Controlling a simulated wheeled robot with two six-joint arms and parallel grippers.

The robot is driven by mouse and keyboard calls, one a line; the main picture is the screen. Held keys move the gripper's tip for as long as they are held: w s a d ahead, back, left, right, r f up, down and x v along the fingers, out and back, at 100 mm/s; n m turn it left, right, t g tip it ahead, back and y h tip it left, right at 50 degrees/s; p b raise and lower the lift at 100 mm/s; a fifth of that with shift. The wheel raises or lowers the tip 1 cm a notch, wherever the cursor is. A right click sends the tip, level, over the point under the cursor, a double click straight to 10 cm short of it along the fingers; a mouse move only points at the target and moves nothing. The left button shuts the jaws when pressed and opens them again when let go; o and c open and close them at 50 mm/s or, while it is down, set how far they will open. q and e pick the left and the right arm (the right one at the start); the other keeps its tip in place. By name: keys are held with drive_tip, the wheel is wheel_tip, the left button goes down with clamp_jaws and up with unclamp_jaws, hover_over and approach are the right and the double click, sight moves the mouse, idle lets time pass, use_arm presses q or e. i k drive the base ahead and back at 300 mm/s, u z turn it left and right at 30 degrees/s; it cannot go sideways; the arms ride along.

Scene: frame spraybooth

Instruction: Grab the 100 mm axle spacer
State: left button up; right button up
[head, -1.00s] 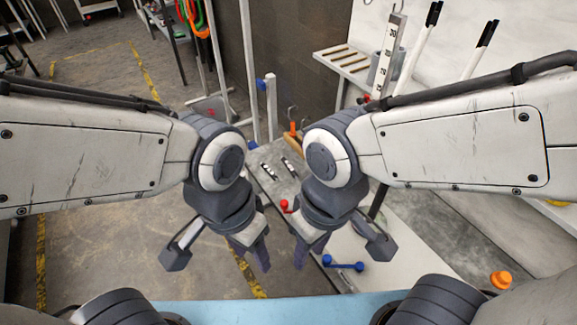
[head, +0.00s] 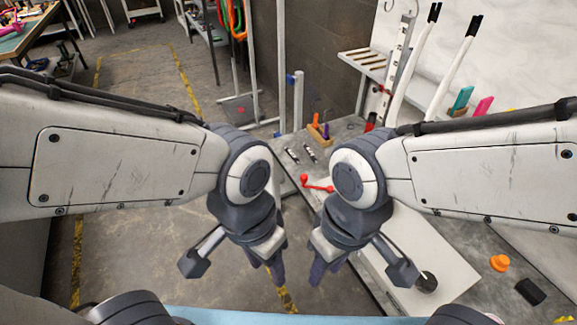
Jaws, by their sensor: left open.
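Two small dark-and-silver rods lie side by side on the grey bench, a left one (head: 292,154) and a right one (head: 310,154). They look like axle spacers, but I cannot tell their lengths or which is the 100 mm one. My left gripper (head: 277,273) is open and points down, nearer to me than the rods and apart from them. My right gripper (head: 320,272) hangs just to its right, also pointing down. I cannot make out the gap between its fingers. Nothing shows in either gripper.
A red-handled part (head: 317,186) lies behind my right wrist. A wooden block with coloured handles (head: 318,132) stands behind the rods. A white board (head: 425,255), an orange knob (head: 499,263) and a black cylinder (head: 530,291) are at right. A metal post (head: 298,100) rises behind the bench.

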sight(288, 151)
drive_tip(key=u, duration=0.2)
drive_tip(key=i, duration=1.25)
drive_tip(key=u, duration=0.15)
drive_tip(key=k, duration=0.55)
drive_tip(key=u, duration=1.25)
drive_tip(key=i, duration=1.25)
drive_tip(key=z, duration=0.95)
drive_tip(key=i, duration=0.35)
drive_tip(key=z, duration=0.4)
